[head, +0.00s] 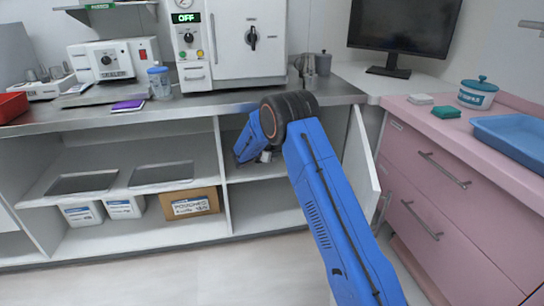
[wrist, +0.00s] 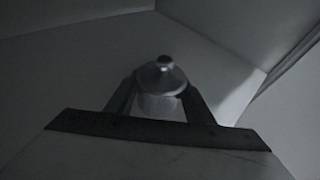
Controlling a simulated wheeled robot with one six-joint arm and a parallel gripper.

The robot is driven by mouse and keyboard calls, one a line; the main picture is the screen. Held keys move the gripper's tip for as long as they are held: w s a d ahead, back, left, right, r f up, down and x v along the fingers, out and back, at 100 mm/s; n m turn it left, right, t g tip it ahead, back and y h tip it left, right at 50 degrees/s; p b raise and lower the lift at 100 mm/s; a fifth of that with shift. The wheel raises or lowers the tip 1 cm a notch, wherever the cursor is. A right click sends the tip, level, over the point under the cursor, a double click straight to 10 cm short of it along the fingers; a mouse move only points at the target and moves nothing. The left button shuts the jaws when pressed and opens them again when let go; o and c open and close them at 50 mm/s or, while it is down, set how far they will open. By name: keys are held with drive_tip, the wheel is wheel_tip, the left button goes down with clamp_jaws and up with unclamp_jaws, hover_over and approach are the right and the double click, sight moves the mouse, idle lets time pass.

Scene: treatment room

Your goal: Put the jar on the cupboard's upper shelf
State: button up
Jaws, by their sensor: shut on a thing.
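The jar (wrist: 160,78) shows dim and grey in the wrist view, with a domed, knobbed lid and a paler body. My gripper (wrist: 158,104) is shut on its body, one finger on each side, and the jar looks upright. In the head view my blue arm reaches into the cupboard's open middle bay, above its upper shelf (head: 262,171). The arm hides most of the gripper and the jar there. I cannot tell whether the jar touches the shelf.
The cupboard door (head: 361,155) stands open right of my arm. The steel worktop (head: 222,103) is above the bay. A cardboard box (head: 190,204) and white bins (head: 124,207) fill the left bay's bottom. Pink drawers (head: 440,190) stand at right.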

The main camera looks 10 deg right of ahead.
drive_tip(key=shift+f, duration=1)
drive_tip(key=shift+f, duration=0.15)
drive_tip(key=o, duration=1.3)
drive_tip(key=shift+c, duration=0.2)
drive_tip(key=shift+s+a+r, duration=0.2)
drive_tip(key=shift+a+r, duration=0.1)
drive_tip(key=v, duration=1.1)
drive_tip(key=shift+s+r, duration=0.1)
